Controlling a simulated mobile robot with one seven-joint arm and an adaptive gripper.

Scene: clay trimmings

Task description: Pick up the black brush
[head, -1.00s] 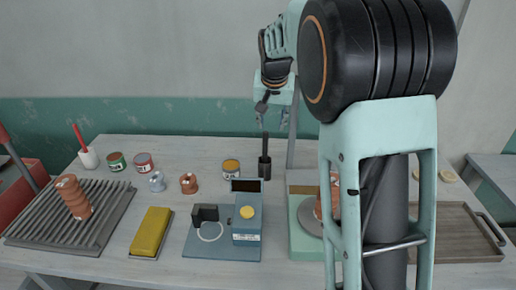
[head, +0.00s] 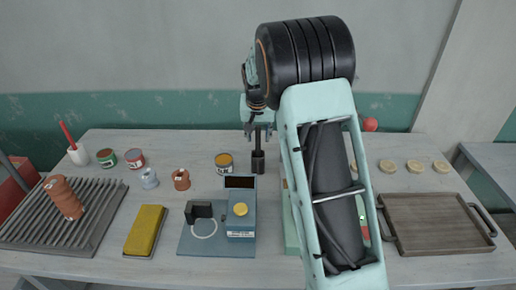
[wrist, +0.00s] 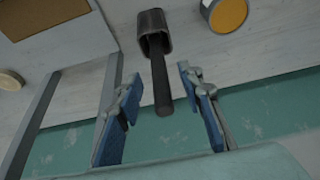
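The black brush (head: 258,139) stands upright in a dark cup (head: 258,163) toward the back of the table; only its handle shows. In the wrist view, the handle (wrist: 160,84) sticks out of the cup (wrist: 152,26) and points between my fingers. My gripper (head: 259,129) is above the cup, around the upper handle. In the wrist view, my gripper (wrist: 161,105) is open, with a blue-padded finger on each side of the handle and a visible gap to both. I cannot see contact with the brush.
A paint tin (head: 224,161) stands just left of the cup. A blue device with a dark screen (head: 241,210) is in front. A wooden tray (head: 435,225) lies at right.

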